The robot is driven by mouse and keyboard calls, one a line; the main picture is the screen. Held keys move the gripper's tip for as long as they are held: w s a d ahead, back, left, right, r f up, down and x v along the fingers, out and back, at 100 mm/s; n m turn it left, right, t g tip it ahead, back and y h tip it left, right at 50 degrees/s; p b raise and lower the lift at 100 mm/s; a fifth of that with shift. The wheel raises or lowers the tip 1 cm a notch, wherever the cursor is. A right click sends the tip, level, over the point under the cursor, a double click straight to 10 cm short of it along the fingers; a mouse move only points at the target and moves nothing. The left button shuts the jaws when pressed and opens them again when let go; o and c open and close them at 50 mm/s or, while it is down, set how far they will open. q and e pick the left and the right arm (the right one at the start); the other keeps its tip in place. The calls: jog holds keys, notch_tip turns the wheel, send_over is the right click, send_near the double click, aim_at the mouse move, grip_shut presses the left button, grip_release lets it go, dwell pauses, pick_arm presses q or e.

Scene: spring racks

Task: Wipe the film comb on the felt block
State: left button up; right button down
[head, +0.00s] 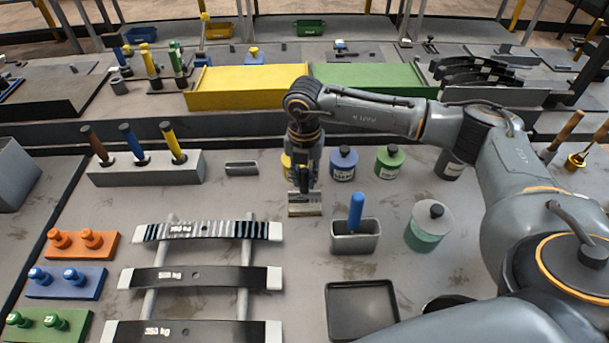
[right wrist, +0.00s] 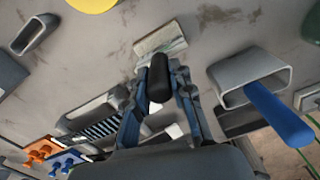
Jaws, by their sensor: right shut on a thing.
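My right gripper (head: 303,183) points down over the middle of the table. In the right wrist view my right gripper (right wrist: 160,88) is shut on a black handle (right wrist: 158,78), which I take for the film comb's. A pale rectangular piece with fine stripes (right wrist: 160,41) lies just beyond the handle. In the head view it shows directly below the gripper (head: 305,204). I cannot tell how much of it is comb plate and how much felt block, or whether the two touch. My left gripper is not in view.
A grey holder (head: 355,240) with a blue-handled tool (head: 356,210) stands right of the gripper. Lidded jars (head: 343,165) stand behind. Striped and dark leaf springs (head: 205,231) lie front left on rails. A small hollow grey piece (head: 241,168) lies behind left. A black tray (head: 362,308) lies in front.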

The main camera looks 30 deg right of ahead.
jog(key=shift+f+b, duration=0.5)
jog(key=shift+f, duration=0.05)
dwell(1.4)
jog(key=shift+r, duration=0.1)
jog(key=shift+r+p, duration=2.1)
jog(key=shift+r, duration=1.4)
jog(key=shift+w+d+f, duration=0.1)
